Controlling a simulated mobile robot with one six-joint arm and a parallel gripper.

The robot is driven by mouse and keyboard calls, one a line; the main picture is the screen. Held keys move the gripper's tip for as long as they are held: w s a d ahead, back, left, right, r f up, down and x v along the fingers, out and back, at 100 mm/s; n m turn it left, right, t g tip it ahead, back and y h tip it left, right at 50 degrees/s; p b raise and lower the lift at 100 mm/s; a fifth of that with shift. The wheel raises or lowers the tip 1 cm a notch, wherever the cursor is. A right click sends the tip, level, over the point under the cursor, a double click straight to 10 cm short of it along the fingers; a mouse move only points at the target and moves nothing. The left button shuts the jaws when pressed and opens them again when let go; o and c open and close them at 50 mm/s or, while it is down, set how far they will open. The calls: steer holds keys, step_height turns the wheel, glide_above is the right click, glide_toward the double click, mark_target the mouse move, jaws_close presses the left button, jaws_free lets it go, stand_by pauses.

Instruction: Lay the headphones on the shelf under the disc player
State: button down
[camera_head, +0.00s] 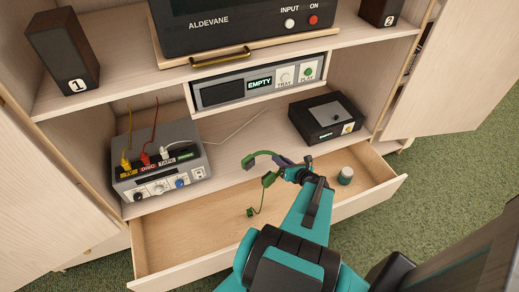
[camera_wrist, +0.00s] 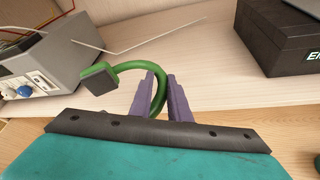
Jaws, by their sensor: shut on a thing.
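The green headphones (camera_head: 262,155) are held at my gripper (camera_head: 289,168), above the open drawer and near the front edge of the lower shelf (camera_head: 232,160). A green cord with a plug hangs down from them over the drawer. In the wrist view my gripper's purple fingers (camera_wrist: 163,95) are closed on the green headband (camera_wrist: 130,66), and one dark ear cup sticks out to the left. The other ear cup is hard to make out. The disc player (camera_head: 258,80), with an EMPTY display, hangs above the shelf.
A grey amplifier (camera_head: 160,158) with coloured plugs stands left on the shelf, with a pale cable trailing from it. A black box (camera_head: 327,116) stands right. Between them the shelf is mostly bare. The open drawer (camera_head: 190,235) holds a small teal-and-white jar (camera_head: 346,176).

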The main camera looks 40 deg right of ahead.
steer(key=w+d+b, duration=0.1)
steer(key=d+b, duration=0.1)
steer(key=b, duration=0.1)
steer(key=w+d+b, duration=0.1)
steer(key=w+b, duration=0.1)
steer(key=b, duration=0.2)
steer(key=w+d+f+b, duration=0.1)
steer(key=w+d+b, duration=0.1)
steer(key=b, duration=0.2)
steer(key=shift+w+d, duration=0.25)
steer(key=shift+d, duration=0.05)
steer(key=w+d+b, duration=0.1)
steer(key=b, duration=0.3)
steer(key=w+d+b, duration=0.1)
steer(key=b, duration=0.3)
steer(key=w+d+b, duration=0.1)
steer(key=w+b, duration=0.1)
steer(key=b, duration=0.2)
steer(key=shift+d+f, duration=0.3)
steer(key=shift+d, duration=0.1)
steer(key=shift+w+d+r, duration=0.1)
steer(key=shift+w+d, duration=0.8)
steer(key=shift+d, duration=0.05)
steer(key=shift+f+b, duration=0.7)
steer(key=shift+f, duration=1.1)
